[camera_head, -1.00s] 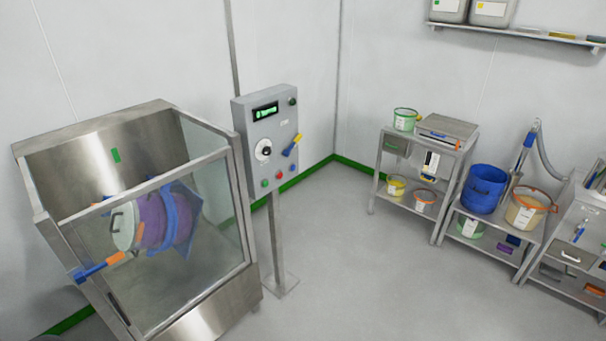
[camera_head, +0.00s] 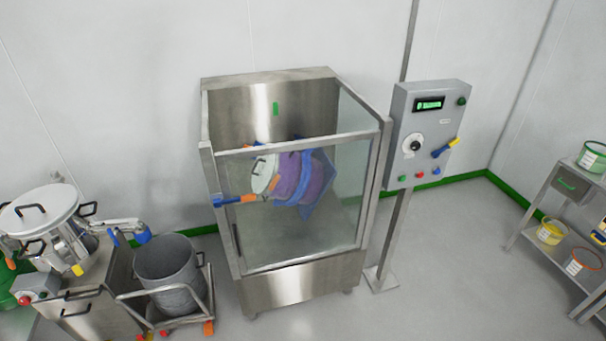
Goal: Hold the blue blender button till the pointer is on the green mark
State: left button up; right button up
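The blender drum (camera_head: 290,178), purple with a blue frame and a pale lid, lies tilted with its lid to the left behind the clear guard of a steel cabinet (camera_head: 300,292). A green mark (camera_head: 275,108) is on the cabinet's back panel; I cannot make out a pointer clearly. The grey control box (camera_head: 428,132) stands on a post right of the cabinet. Its lower row has small buttons; the right one (camera_head: 435,171) looks blue, beside a red one (camera_head: 420,174). Neither of my grippers is in view, and nothing touches the buttons.
A steel machine (camera_head: 85,300) and a grey bin (camera_head: 168,272) on a trolley stand at the left. A shelf rack (camera_head: 545,215) stands at the right. Floor is clear before the control post.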

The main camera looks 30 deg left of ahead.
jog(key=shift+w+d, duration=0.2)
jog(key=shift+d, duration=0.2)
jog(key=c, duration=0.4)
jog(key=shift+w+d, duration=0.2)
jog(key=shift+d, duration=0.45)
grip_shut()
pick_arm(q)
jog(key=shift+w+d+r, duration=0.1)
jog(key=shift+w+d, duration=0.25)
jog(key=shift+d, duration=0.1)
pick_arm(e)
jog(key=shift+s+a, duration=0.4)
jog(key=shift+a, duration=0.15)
